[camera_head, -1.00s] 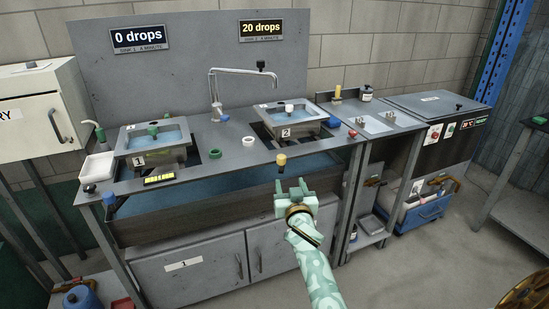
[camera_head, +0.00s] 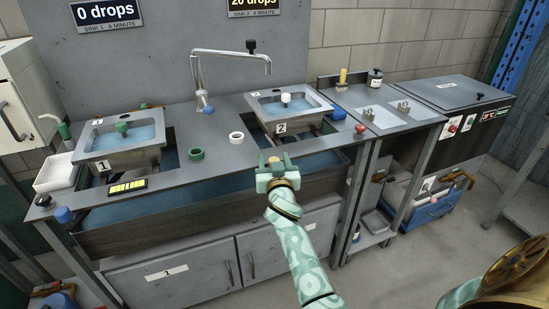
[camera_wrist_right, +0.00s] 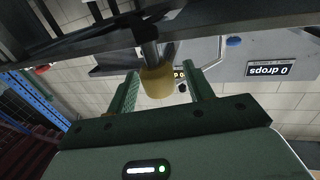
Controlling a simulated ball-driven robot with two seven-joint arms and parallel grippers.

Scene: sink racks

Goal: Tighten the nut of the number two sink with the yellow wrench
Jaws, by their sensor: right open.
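My right gripper (camera_head: 278,172) is in front of the counter, below the number two sink (camera_head: 318,108). A yellow cylinder on a dark stem shows between its open fingers in the right wrist view (camera_wrist_right: 158,80); I cannot tell whether they touch it. This looks like the yellow wrench's handle, but its working end cannot be made out. In the head view the gripper largely hides it. The number two sink holds water and a white knob (camera_head: 286,98). Its nut cannot be made out. My left gripper is not in view.
The number one sink (camera_head: 100,152) is at left. A green ring (camera_head: 196,154) and a white ring (camera_head: 237,138) lie on the counter between the sinks. The tall tap (camera_head: 232,54) stands behind. A side table (camera_head: 425,116) is at right.

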